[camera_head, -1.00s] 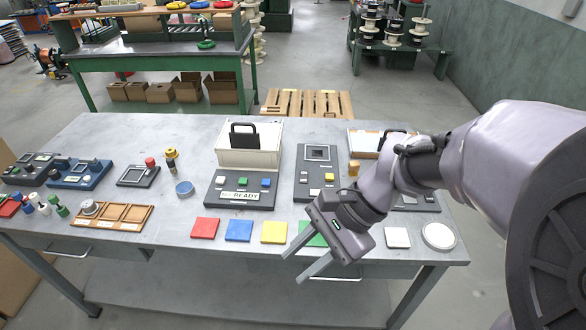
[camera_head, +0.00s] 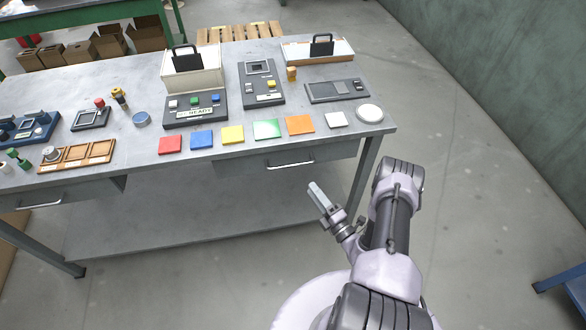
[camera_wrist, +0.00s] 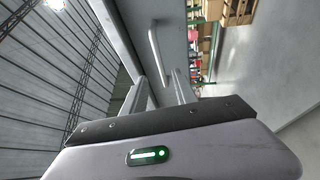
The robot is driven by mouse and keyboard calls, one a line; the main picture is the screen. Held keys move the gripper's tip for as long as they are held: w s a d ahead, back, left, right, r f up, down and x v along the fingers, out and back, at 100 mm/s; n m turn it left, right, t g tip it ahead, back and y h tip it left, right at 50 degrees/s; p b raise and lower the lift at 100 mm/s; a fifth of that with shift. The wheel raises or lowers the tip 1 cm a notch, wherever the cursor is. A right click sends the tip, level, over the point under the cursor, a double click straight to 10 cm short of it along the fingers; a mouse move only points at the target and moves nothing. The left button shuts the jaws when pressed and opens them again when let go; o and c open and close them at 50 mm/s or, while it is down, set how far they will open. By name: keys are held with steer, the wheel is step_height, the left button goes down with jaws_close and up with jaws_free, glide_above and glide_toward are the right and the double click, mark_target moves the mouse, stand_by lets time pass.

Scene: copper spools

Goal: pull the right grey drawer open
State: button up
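The right grey drawer (camera_head: 330,153) sits under the front edge of the grey workbench and looks shut. Its pale bar handle (camera_head: 290,164) runs across its front. My gripper (camera_head: 319,194) is in front of and below the drawer, apart from the handle. In the wrist view the drawer front (camera_wrist: 128,25) and the handle (camera_wrist: 156,52) appear turned on their side, ahead of the fingers. The two fingers of my gripper (camera_wrist: 160,85) are spread with nothing between them, so it is open.
The workbench top (camera_head: 230,150) carries coloured squares, including a green one (camera_head: 268,129), and control boxes. A left drawer handle (camera_head: 40,203) shows at the left. A bench leg (camera_head: 364,178) stands right of the drawer.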

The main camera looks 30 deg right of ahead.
mark_target(294, 164)
steer(key=b+x, duration=0.3)
steer(key=x, duration=0.9)
steer(key=shift+w+a+r, duration=0.1)
steer(key=shift+w+a, duration=0.05)
jaws_close()
stand_by(0.8)
